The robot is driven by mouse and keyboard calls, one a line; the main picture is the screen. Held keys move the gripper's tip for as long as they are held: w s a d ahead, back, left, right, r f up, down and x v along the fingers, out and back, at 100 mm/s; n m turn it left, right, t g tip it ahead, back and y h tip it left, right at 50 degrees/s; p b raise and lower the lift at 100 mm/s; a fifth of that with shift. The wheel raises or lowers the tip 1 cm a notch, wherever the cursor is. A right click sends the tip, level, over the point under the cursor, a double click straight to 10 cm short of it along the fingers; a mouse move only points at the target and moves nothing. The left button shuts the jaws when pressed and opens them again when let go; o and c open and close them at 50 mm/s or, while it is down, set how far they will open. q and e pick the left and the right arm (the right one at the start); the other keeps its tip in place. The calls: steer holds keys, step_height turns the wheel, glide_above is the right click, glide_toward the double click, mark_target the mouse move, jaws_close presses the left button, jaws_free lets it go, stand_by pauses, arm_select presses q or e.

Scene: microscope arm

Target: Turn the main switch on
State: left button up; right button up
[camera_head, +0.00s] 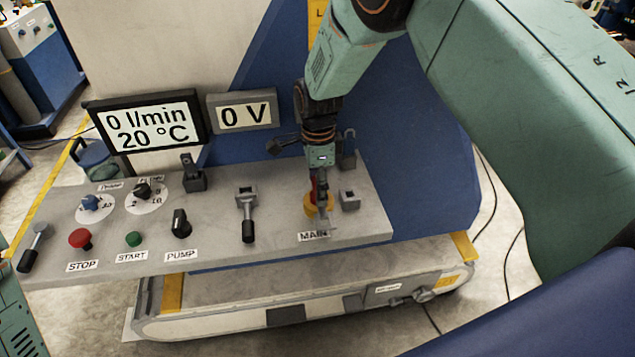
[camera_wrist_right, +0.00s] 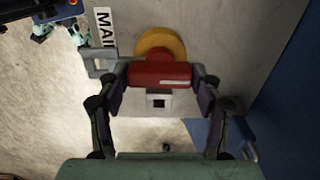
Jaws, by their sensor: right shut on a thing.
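The main switch is a red handle on a round yellow base (camera_head: 310,207), at the right part of the grey control panel above the MAIN label (camera_head: 313,236). My right gripper (camera_head: 320,200) reaches down onto it from above and hides most of the handle in the head view. In the right wrist view the red handle (camera_wrist_right: 160,75) lies crosswise between the two fingers, which are shut on it. The yellow base (camera_wrist_right: 161,43) shows behind it. My left gripper is not in view.
The control panel (camera_head: 220,250) also carries a red STOP button (camera_head: 80,238), a green START button (camera_head: 133,239), a black PUMP knob (camera_head: 181,225) and several levers. One black-handled lever (camera_head: 248,222) stands left of the switch. Displays read 0 l/min, 20 °C (camera_head: 150,125) and 0 V (camera_head: 243,114).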

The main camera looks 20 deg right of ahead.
steer(key=shift+s+f, duration=0.1)
stand_by(0.3)
steer(key=o, duration=1.7)
steer(key=shift+d, duration=0.15)
steer(key=shift+r, duration=6.05)
